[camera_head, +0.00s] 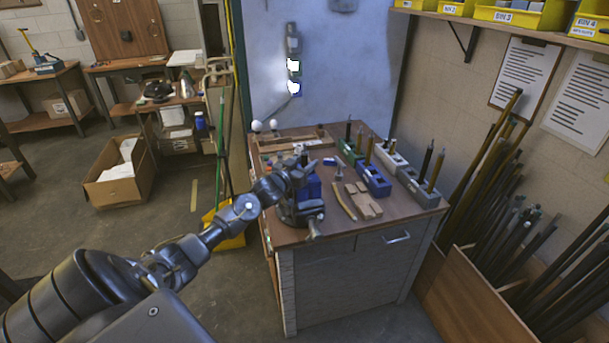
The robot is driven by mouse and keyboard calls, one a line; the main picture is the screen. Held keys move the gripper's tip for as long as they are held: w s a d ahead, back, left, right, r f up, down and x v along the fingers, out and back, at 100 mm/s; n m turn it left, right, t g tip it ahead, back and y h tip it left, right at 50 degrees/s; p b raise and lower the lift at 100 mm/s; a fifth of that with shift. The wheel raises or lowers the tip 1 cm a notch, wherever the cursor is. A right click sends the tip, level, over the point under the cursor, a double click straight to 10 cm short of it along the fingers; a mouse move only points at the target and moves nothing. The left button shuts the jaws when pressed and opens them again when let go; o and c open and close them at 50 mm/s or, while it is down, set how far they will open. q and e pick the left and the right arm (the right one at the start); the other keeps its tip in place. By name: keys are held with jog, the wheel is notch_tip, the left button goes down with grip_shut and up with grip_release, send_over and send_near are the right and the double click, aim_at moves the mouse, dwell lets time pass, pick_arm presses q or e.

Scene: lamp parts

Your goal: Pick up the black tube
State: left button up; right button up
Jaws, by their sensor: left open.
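Several thin upright tubes stand in holder blocks on the workbench. A black tube (426,160) stands in the grey block (418,188) at the right. Another dark tube (348,130) stands in the green block (350,153) at the back. I cannot tell which one the task means. My left gripper (301,160) is over the left part of the bench, open, to the left of all the holders and apart from the tubes. Its fingertips are small and hard to make out. My right gripper is not in view.
A blue block (374,183) holds a brownish tube (368,150). A dark vise (302,211) stands at the bench's front edge below my gripper. Wooden pieces (363,204) lie between vise and blocks. A shelf with yellow bins (517,14) overhangs at right; long rods (500,215) lean below it.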

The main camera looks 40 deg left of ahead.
pick_arm(q)
grip_shut()
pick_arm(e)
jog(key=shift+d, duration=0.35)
